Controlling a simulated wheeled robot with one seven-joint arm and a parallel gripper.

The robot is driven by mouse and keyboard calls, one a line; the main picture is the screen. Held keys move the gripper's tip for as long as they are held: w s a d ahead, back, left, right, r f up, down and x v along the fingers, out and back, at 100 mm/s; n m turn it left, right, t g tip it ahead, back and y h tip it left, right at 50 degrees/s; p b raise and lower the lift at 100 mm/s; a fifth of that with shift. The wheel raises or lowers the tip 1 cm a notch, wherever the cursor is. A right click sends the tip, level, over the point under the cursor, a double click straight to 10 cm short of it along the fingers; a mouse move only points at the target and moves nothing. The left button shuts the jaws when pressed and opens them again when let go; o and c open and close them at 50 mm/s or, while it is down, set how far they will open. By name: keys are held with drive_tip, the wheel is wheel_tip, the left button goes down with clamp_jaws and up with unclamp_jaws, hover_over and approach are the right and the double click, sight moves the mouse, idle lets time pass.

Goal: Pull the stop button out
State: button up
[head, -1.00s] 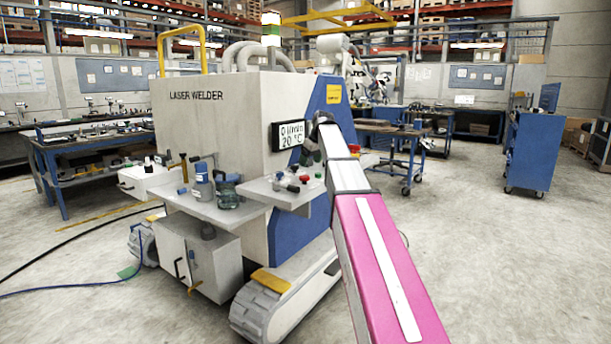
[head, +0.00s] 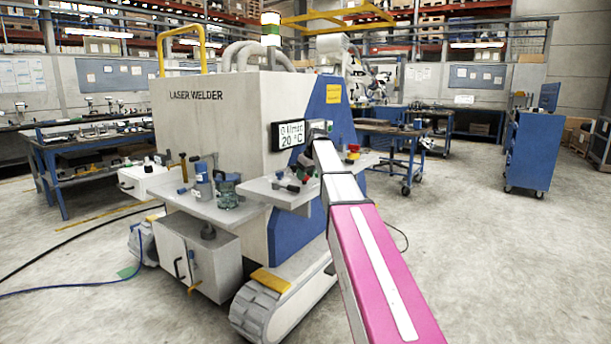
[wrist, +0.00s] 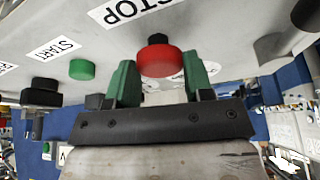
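The red stop button (wrist: 160,62) is a round knob on a black stem. It stands out from the light panel beside the STOP label (wrist: 128,10) in the wrist view. My gripper (wrist: 160,68) has two green fingers, one on each side of the red knob. The fingers are apart, with a gap at the left finger; whether the right finger touches the knob I cannot tell. In the head view my gripper (head: 303,170) is low over the right shelf of the laser welder (head: 210,125), and it hides the button there.
A green button (wrist: 82,69) with a START label (wrist: 54,50) and a black knob (wrist: 42,92) sit left of the stop button. A grey cylinder (wrist: 275,52) is to the right. Bottles and fittings (head: 226,188) stand on the welder's left shelf.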

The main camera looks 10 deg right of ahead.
drive_tip(key=c, duration=0.4)
drive_tip(key=shift+r, duration=0.85)
drive_tip(key=o, duration=1.3)
drive_tip(key=v, duration=1)
drive_tip(key=shift+s+d+r, duration=0.1)
drive_tip(key=shift+s+r, duration=0.05)
drive_tip(key=shift+r, duration=0.2)
